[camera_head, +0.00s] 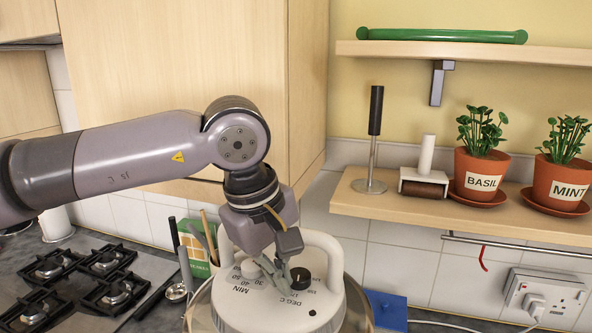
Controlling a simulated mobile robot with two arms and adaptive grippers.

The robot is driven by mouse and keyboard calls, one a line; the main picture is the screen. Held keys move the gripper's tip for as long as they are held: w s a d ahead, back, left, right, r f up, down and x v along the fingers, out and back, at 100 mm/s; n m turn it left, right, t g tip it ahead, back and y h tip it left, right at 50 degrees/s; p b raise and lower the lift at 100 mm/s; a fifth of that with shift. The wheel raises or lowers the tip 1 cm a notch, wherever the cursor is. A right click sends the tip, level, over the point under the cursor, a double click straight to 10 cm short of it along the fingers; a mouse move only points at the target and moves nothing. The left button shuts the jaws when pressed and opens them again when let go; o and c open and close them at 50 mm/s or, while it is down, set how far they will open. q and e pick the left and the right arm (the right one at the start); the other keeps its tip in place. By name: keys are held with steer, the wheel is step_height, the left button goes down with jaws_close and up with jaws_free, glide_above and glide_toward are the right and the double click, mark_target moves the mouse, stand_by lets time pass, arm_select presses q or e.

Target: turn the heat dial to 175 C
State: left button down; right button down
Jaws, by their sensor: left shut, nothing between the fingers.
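The heat dial (301,279) looks like a small black knob with a light mark on top, on the white round lid (262,309) of an appliance. "DEG C" is printed close to it; its numbers are too small or covered to read, so its setting cannot be told. My left gripper (282,282) comes down from above with its fingers shut and empty, just left of the black knob. Whether a finger touches the knob cannot be told. A light grey knob (250,269) sits left of the fingers, near "MIN" and the numbers 30, 40 and 50. My right gripper is out of view.
A white handle (325,246) arches behind the dials. A gas hob (110,262) is at left, with a utensil holder (197,262) beside it. A blue object (388,309) lies right of the appliance. A wooden shelf (400,203) with potted plants hangs at right.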

arm_select(q)
steer(key=shift+f, duration=0.4)
steer(key=shift+w+d+r, duration=0.1)
steer(key=shift+w+d, duration=0.2)
stand_by(0.6)
steer(key=shift+b, duration=0.35)
steer(key=shift+b, duration=0.4)
